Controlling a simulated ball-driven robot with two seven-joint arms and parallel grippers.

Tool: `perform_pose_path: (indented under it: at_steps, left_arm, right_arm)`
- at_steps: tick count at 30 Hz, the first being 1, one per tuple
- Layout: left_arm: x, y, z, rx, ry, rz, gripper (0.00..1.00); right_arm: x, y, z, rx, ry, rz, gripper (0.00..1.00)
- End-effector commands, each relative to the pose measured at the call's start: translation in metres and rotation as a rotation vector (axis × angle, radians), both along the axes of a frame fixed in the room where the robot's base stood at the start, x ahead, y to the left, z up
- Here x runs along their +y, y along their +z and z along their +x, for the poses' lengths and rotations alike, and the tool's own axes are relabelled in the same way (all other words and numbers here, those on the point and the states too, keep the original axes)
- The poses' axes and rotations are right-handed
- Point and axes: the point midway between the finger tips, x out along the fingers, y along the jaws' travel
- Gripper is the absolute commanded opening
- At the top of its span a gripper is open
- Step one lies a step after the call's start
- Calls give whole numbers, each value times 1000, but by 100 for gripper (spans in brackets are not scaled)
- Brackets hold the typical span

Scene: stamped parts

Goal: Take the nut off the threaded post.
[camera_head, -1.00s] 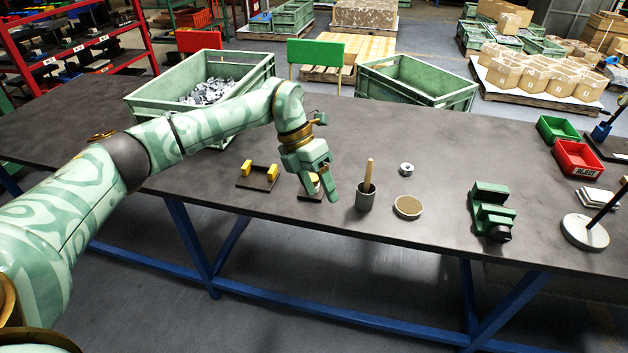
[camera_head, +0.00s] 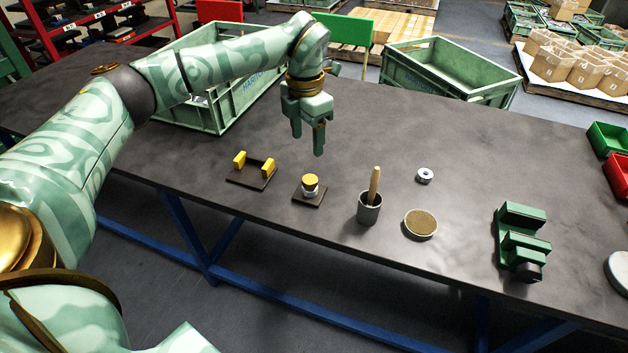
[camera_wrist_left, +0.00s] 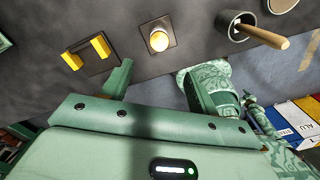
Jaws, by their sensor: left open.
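The threaded post (camera_head: 310,180) has a yellow top and stands upright on a small dark square plate (camera_head: 312,201). A silver ring, which looks like the nut (camera_head: 309,191), sits around it low down, below the yellow top. In the left wrist view the post (camera_wrist_left: 158,41) shows from above with a pale rim around its top. My left gripper (camera_head: 308,138) is above and behind the post, fingers pointing down, apart from it. In the wrist view the left gripper's fingers (camera_wrist_left: 155,84) are spread with nothing between them. My right gripper is not in view.
A dark plate with two yellow blocks (camera_head: 251,178) is left of the post.

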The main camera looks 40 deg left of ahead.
Motion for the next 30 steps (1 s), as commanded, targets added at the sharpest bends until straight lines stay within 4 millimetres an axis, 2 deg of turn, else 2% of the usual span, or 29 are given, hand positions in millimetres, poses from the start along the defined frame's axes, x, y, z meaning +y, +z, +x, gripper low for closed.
perform_pose_path:
  at_steps: [1, 6, 14, 21, 24, 29, 30]
  left_arm:
    - [0, -21, 0, 8, -1, -1, 60]
    - [-1, -54, 0, 4, -1, -1, 60]
    - [-2, -71, 1, 0, 0, -1, 60]
    - [-2, -112, 2, 7, 1, -1, 60]
    - [-2, -118, 2, 2, 1, 1, 60]
    - [-2, -115, 2, -2, 1, 0, 60]
    - [-2, -115, 2, -2, 1, 0, 57]
  right_arm:
    - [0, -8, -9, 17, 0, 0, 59]
    - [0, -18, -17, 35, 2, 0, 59]
    - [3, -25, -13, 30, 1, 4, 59]
    - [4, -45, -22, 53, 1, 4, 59]
    - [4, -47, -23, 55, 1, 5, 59]
    - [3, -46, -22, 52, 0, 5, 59]
    - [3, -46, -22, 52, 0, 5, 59]
